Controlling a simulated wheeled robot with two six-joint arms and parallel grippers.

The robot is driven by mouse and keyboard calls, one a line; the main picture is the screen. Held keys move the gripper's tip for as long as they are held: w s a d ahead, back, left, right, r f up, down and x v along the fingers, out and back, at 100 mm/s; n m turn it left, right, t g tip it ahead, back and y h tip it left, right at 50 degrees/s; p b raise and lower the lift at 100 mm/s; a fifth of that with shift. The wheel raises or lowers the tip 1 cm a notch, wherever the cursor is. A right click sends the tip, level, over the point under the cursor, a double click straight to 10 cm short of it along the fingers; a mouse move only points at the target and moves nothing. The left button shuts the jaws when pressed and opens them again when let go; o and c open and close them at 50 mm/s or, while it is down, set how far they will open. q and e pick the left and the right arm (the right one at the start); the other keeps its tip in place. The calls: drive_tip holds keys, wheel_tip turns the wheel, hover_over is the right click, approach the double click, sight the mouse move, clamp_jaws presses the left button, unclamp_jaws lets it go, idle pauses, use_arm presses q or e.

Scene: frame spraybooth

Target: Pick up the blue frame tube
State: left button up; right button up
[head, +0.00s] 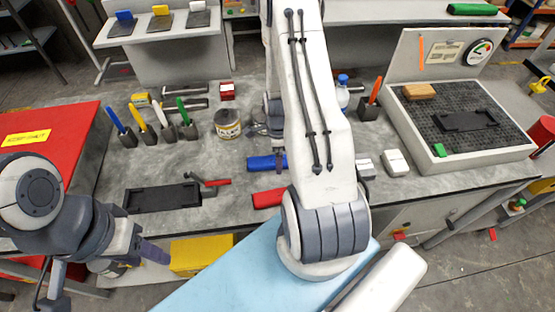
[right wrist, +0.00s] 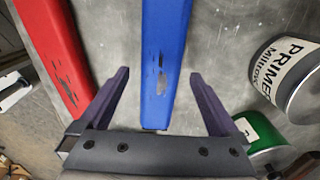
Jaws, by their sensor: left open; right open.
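The blue frame tube (head: 262,163) lies on the grey bench, partly hidden by my right arm in the head view. In the right wrist view the blue tube (right wrist: 165,50) runs up the picture, with its near end between the fingers of my right gripper (right wrist: 159,75). That gripper is open, with a gap on both sides of the tube; I cannot tell how high it is above it. My left gripper (head: 153,252) is open and empty, low at the left in front of the bench, away from the tube.
A red tube (right wrist: 52,45) lies left of the blue one; it also shows in the head view (head: 268,198). A primer can (right wrist: 287,78) and a green-marked can (right wrist: 262,134) stand at the right. A black tray (head: 160,198) and several brushes in holders are on the bench's left.

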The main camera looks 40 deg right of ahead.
drive_tip(key=shift+f, duration=0.2)
clamp_jaws()
drive_tip(key=shift+r, duration=0.15)
